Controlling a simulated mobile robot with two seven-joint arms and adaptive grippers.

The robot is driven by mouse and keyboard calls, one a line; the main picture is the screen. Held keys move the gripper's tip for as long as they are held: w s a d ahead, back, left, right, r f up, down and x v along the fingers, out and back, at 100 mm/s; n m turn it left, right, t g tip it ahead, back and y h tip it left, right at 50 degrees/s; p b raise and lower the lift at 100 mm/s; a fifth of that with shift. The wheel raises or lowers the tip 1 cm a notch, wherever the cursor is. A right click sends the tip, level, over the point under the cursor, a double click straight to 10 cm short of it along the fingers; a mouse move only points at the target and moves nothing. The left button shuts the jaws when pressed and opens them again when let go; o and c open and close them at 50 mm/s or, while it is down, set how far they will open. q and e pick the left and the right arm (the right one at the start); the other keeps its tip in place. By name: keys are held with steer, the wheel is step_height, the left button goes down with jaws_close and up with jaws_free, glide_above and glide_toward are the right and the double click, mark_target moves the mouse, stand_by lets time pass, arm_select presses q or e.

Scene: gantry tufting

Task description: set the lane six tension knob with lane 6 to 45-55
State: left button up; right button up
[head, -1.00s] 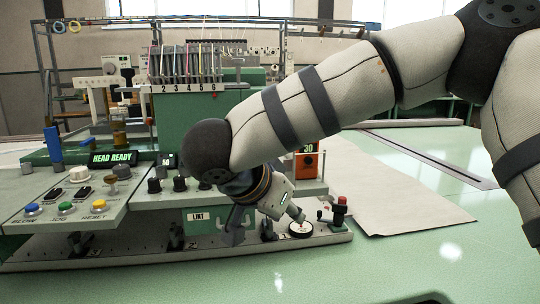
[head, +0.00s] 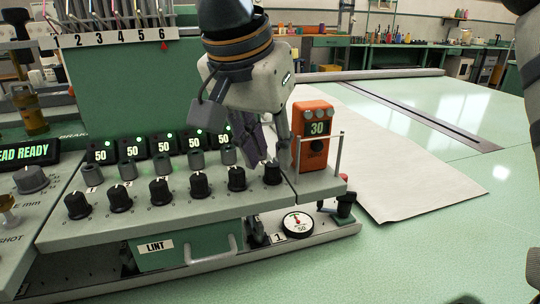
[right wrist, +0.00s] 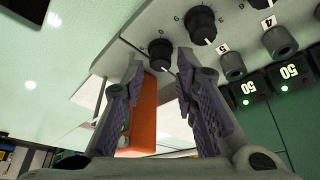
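A row of black tension knobs runs along the grey panel, and the rightmost, the lane six knob (head: 272,173), stands left of the orange box (head: 311,150). It also shows in the right wrist view (right wrist: 160,51). My right gripper (head: 269,154) points down just above this knob. Its two fingers (right wrist: 160,66) are apart, with the knob between and just beyond the tips; I cannot tell whether they touch it. Green displays reading 50 (head: 222,136) stand behind the other knobs; any display behind the gripper is hidden. The orange box reads 30. My left gripper is not in view.
A thin metal rail (head: 337,151) stands right of the orange box. A round white dial gauge (head: 298,224) lies on the lower ledge, near a red-topped post (head: 346,204). The green table on the right is mostly clear, with a pale sheet (head: 400,175) on it.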

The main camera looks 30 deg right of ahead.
steer(key=shift+x, duration=1.2)
jaws_close()
steer(key=m+g, duration=0.1)
steer(key=m, duration=0.2)
steer(key=m+g, duration=0.1)
steer(key=m, duration=0.2)
steer(key=shift+w+a+h, duration=0.1)
steer(key=shift+w+h, duration=0.15)
steer(key=shift+h, duration=0.15)
steer(key=m+g, duration=0.1)
steer(key=m, duration=0.2)
steer(key=m+g, duration=0.1)
steer(key=m, duration=0.3)
steer(key=shift+w+g+y, duration=0.1)
steer(key=shift+g+y, duration=0.3)
steer(key=shift+r, duration=0.1)
jaws_free()
